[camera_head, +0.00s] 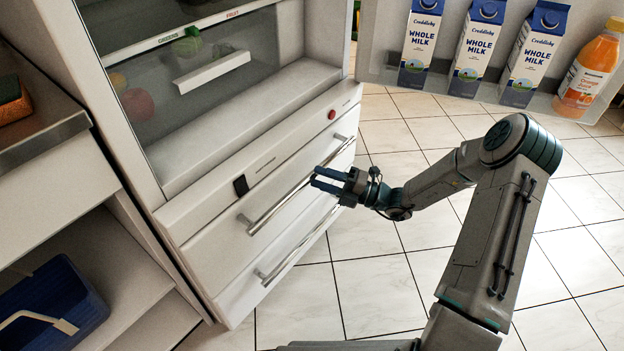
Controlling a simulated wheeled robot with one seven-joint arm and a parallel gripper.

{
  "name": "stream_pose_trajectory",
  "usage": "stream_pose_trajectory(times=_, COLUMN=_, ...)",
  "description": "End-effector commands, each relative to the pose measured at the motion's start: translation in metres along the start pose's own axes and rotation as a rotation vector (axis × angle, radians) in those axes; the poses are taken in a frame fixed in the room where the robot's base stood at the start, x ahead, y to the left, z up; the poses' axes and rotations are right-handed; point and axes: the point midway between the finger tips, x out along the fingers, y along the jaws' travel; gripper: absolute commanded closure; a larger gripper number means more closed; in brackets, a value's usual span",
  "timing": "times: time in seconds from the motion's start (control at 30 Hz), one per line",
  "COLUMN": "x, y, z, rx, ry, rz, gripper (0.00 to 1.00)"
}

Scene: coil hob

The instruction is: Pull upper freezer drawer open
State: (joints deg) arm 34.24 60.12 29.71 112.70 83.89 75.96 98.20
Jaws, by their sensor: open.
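The upper freezer drawer (222,252) is a white front low on the fridge, with a long metal bar handle (272,211). It looks shut, flush with the drawer front below. The lower freezer drawer (243,296) has its own bar handle (291,252). My gripper (319,178) is open, its dark fingers pointing left at the right part of the upper handle. The fingers overlap the handle in the picture; whether they touch it or straddle it I cannot tell.
The fridge door (470,85) stands open at the upper right, holding several milk cartons (480,45) and an orange juice bottle (590,72). The fridge interior above the drawers is exposed. A blue bin (55,310) sits on a shelf at left. The tiled floor (375,275) before the drawers is clear.

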Motion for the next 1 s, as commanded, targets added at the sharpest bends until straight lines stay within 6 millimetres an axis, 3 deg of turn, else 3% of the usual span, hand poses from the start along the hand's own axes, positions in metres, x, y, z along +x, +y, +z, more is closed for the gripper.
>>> stream_pose_trajectory(times=0.2, x=0.026, y=-0.001, z=-0.001, rx=-0.001, ry=0.001, rz=0.000, gripper=0.59)
stream_pose_trajectory(times=0.57, x=0.033, y=0.000, z=0.000, rx=-0.001, ry=0.001, rz=-0.001, gripper=0.59)
stream_pose_trajectory(times=0.73, x=0.032, y=0.000, z=0.000, rx=-0.001, ry=0.001, rz=-0.001, gripper=1.00)
stream_pose_trajectory(times=1.0, x=0.027, y=0.002, z=0.002, rx=-0.001, ry=-0.005, rz=-0.001, gripper=1.00)
